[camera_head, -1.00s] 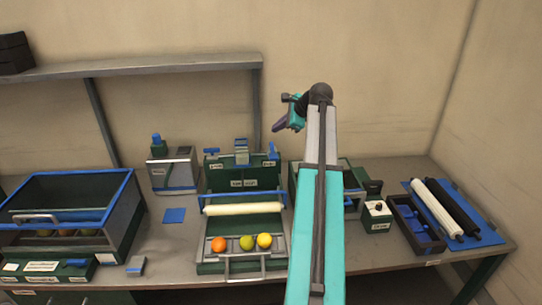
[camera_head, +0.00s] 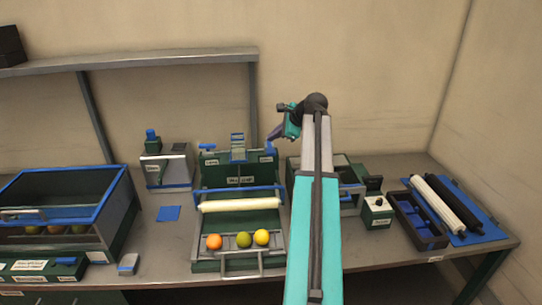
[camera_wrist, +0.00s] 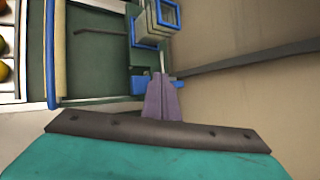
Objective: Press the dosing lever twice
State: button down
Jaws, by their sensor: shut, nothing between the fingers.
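The green sorting machine (camera_head: 240,172) stands mid-bench. It has a blue lever at its top left (camera_head: 207,147) and a blue part at its top right (camera_head: 267,150); the labels are too small to read, so I cannot tell which is the dosing lever. My gripper (camera_head: 272,135) is shut and empty, just above the top right part. In the wrist view, its purple fingers (camera_wrist: 161,92) point at the machine's top edge, close beside a blue part (camera_wrist: 137,92). I cannot tell whether they touch it.
A white roller (camera_head: 241,205) and three fruits (camera_head: 243,240) lie on the machine's front. A blue-rimmed crate (camera_head: 72,180) stands left, a grey dispenser (camera_head: 166,168) behind. A dark tray (camera_head: 420,232) and a blue mat with rollers (camera_head: 478,236) lie right.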

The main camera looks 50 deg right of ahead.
jog(key=shift+f, duration=1.25)
